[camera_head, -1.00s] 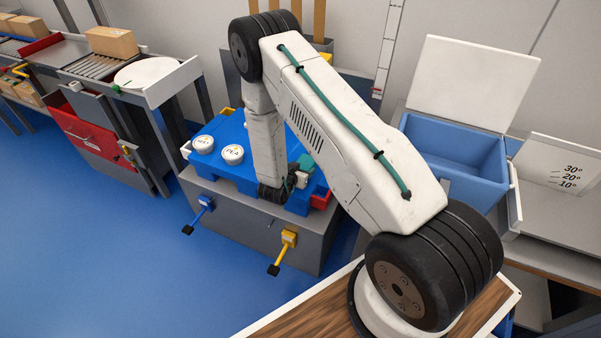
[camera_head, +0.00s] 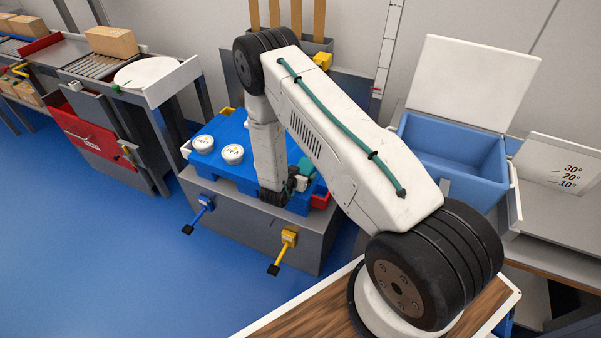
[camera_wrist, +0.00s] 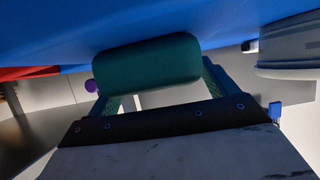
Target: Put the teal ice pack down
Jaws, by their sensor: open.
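The teal ice pack (camera_wrist: 145,62) lies across the space between my gripper's two fingers in the wrist view, against or close to a blue surface. In the head view the teal ice pack (camera_head: 305,166) is a small patch beside my gripper (camera_head: 299,183), over the right part of the blue tub carrier (camera_head: 233,178). My gripper (camera_wrist: 158,84) is open, with a finger near each end of the pack. Whether the fingers touch the pack, and whether it rests fully on the carrier, I cannot tell.
Two white lidded tubs, one labelled PEA (camera_head: 232,154) and another (camera_head: 203,144), stand on the carrier's left part. A red piece (camera_head: 320,200) is at its right edge. A blue open bin (camera_head: 452,165) with a raised white lid stands to the right.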

